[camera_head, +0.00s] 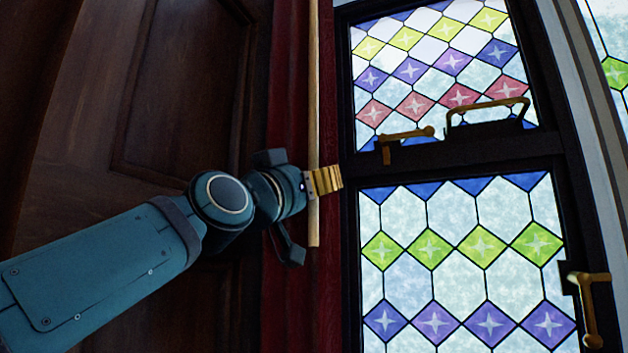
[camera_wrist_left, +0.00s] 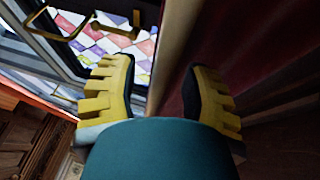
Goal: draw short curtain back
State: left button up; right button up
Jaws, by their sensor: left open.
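The dark red curtain (camera_head: 290,70) hangs as a narrow strip between dark wood panelling and the stained-glass window. It shows in the left wrist view (camera_wrist_left: 228,40) too. A pale wooden rod (camera_head: 314,90) hangs upright along the curtain's window-side edge, its lower end free below my gripper. My left gripper (camera_head: 328,180) is at the rod, in its lower part. In the left wrist view its yellow-padded fingers (camera_wrist_left: 155,98) are spread, with the pale rod (camera_wrist_left: 172,55) showing between them. Whether a finger touches the rod I cannot tell. My right gripper is out of view.
The stained-glass window (camera_head: 455,240) has a dark frame with a brass latch (camera_head: 405,134), a curved brass handle (camera_head: 487,108) and another brass handle (camera_head: 590,305) at right. Wood panelling (camera_head: 130,100) fills the left side, behind my arm.

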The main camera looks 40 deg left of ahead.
pick_arm(q)
jog(key=v, duration=1.1)
jog(key=shift+s, duration=0.2)
